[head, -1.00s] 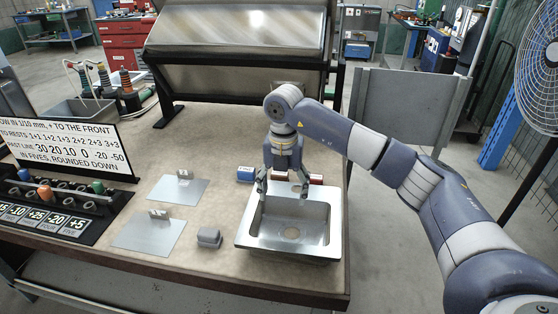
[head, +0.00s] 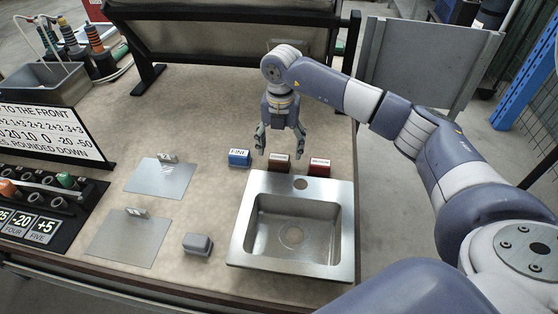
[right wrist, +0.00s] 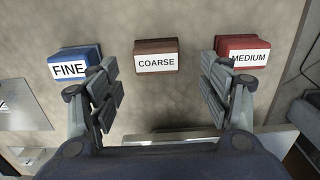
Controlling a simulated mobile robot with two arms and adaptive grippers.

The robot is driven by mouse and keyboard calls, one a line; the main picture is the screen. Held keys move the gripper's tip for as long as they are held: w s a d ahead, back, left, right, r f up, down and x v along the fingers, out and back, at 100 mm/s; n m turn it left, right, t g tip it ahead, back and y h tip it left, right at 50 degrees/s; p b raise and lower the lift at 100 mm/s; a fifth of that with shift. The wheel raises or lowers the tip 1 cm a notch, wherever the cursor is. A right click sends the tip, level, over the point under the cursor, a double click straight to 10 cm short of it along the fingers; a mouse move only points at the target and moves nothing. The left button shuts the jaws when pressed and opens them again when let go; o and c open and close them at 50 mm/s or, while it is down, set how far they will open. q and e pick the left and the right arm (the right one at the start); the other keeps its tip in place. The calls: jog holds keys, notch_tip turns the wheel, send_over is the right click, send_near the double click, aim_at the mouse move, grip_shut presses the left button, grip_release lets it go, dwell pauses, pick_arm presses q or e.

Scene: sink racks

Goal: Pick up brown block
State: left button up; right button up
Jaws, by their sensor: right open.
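The brown block (head: 279,161) stands on the table just behind the sink, between a blue block and a red block. In the right wrist view the brown block (right wrist: 156,48) shows a white label reading COARSE. My right gripper (head: 279,153) is open and empty in the head view, with its fingers pointing down above the brown block. In the right wrist view my right gripper's fingers (right wrist: 160,100) are spread apart, and the brown block lies beyond their tips, midway between them and untouched. My left gripper is not in view.
A blue block (head: 239,157) labelled FINE stands left, a red block (head: 319,167) labelled MEDIUM right. The metal sink (head: 341,245) is in front. A grey block (head: 198,244) and metal plates (head: 160,178) lie left.

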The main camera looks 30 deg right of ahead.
aim_at(278, 159)
jog(key=f, duration=0.3)
jog(key=f+p, duration=0.1)
jog(key=shift+s+a+f, duration=0.15)
jog(key=shift+a, duration=0.25)
jog(key=shift+f, duration=0.55)
jog(key=c, duration=0.3)
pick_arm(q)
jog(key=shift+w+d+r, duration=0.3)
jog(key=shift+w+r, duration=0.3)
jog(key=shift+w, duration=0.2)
pick_arm(e)
jog(key=c, duration=0.9)
